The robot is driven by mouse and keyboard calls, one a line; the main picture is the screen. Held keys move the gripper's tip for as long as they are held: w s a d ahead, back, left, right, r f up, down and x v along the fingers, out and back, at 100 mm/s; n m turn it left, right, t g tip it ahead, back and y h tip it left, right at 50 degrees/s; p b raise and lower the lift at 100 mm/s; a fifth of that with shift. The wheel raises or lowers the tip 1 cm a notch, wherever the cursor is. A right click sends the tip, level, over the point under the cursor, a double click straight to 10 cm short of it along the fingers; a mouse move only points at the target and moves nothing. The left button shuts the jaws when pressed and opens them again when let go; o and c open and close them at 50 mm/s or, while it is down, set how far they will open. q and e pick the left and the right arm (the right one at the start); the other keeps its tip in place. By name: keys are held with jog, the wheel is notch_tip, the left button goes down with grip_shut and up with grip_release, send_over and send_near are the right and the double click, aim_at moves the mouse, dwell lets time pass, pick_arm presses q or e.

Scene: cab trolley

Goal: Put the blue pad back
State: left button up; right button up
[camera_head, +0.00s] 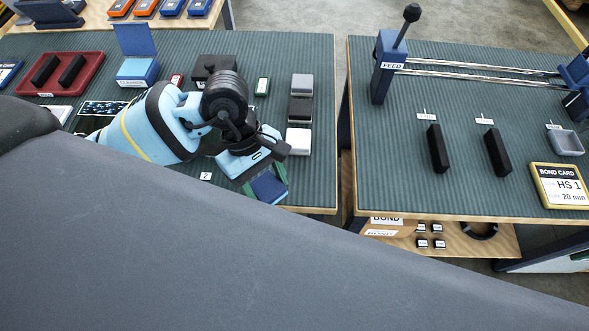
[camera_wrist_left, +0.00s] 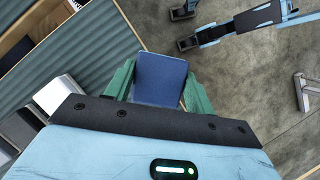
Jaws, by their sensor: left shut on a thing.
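My left gripper (camera_head: 266,190) has green fingers and is shut on the blue pad (camera_head: 268,185). It holds the pad near the front edge of the left table (camera_head: 318,150). In the left wrist view the pad (camera_wrist_left: 160,78) sits flat-faced between the two green fingers, with floor behind it and the table edge to the left. An open blue box (camera_head: 137,72) with a raised lid and a white label stands on the left table, behind my left arm. My right gripper is not in view.
A red tray (camera_head: 92,62) with two black blocks is at the left. Grey, black and white blocks (camera_head: 300,110) stand right of my gripper. A gap separates the right table (camera_head: 450,200), which bears a feed stand (camera_head: 388,68), black blocks and a bond card (camera_head: 560,185).

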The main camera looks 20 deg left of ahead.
pick_arm(q)
send_over(299, 184)
jog(key=a, duration=0.1)
jog(key=shift+w+a+f, duration=0.1)
jog(key=shift+a+f, duration=0.1)
jog(key=shift+f, duration=0.1)
jog(key=shift+w+d+f+p, duration=0.15)
jog(key=shift+w+f+p, duration=0.1)
jog(key=shift+p, duration=0.05)
jog(key=shift+f, duration=1.55)
jog(key=shift+f, duration=0.1)
jog(key=shift+f, duration=0.1)
jog(key=o, duration=1)
jog(key=shift+c, duration=0.2)
jog(key=v, duration=1.2)
jog(key=shift+r, duration=0.2)
